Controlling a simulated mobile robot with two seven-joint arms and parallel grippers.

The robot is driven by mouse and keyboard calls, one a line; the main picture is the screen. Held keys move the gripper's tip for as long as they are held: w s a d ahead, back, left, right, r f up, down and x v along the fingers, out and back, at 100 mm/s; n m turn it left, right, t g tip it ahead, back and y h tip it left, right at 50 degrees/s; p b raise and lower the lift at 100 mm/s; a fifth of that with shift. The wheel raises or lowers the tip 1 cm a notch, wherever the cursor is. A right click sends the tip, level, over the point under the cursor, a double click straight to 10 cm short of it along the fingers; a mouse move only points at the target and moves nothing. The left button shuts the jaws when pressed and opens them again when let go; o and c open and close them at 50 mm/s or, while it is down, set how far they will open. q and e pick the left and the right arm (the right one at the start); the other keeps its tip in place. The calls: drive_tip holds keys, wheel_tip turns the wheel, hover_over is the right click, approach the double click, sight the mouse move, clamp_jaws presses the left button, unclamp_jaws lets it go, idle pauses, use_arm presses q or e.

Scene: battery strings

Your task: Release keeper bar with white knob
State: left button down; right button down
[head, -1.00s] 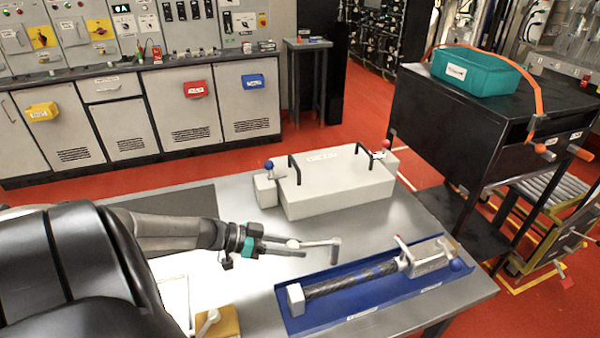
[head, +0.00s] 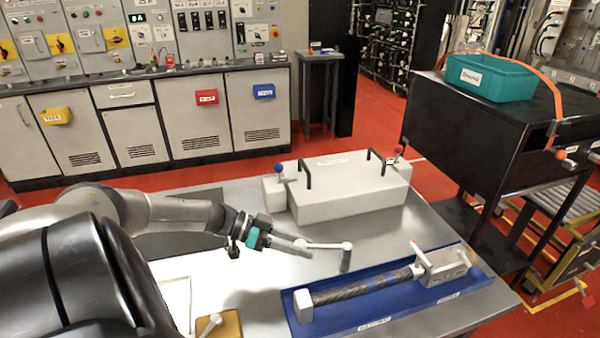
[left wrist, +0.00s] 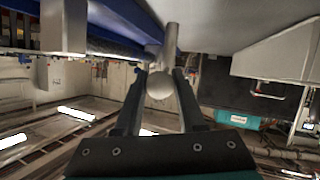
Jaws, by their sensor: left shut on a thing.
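My left gripper (head: 303,247) reaches in from the left over the steel table and is shut on a round white knob (left wrist: 159,86), seen between the fingertips in the left wrist view. A pale grey bar (head: 325,245) runs right from the fingertips to a short upright cylinder (head: 346,260). I cannot tell whether the cylinder's foot touches the table. Another pale lever with a rounded end (head: 209,325) sits on a yellow block at the front edge. My right gripper is not in view.
A blue tray (head: 355,323) with a dark rod and a blue-knobbed clamp (head: 440,266) lies at right. Behind is a light grey box (head: 350,190) with black handles and blue and red knobs. A black cart with a teal bin (head: 497,80) stands at far right.

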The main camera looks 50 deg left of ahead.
use_arm(q)
drive_tip(key=c, duration=0.6)
unclamp_jaws()
drive_tip(key=shift+w+a, duration=0.3)
drive_tip(key=shift+a, duration=0.15)
drive_tip(key=shift+o, duration=0.4)
drive_tip(key=shift+s+d, duration=0.1)
drive_tip(key=shift+d, duration=0.05)
drive_tip(key=p+v, duration=0.2)
drive_tip(key=v, duration=1.3)
drive_tip(key=shift+s+r, duration=0.1)
drive_tip(key=shift+s, duration=0.05)
drive_tip(key=shift+p, duration=0.3)
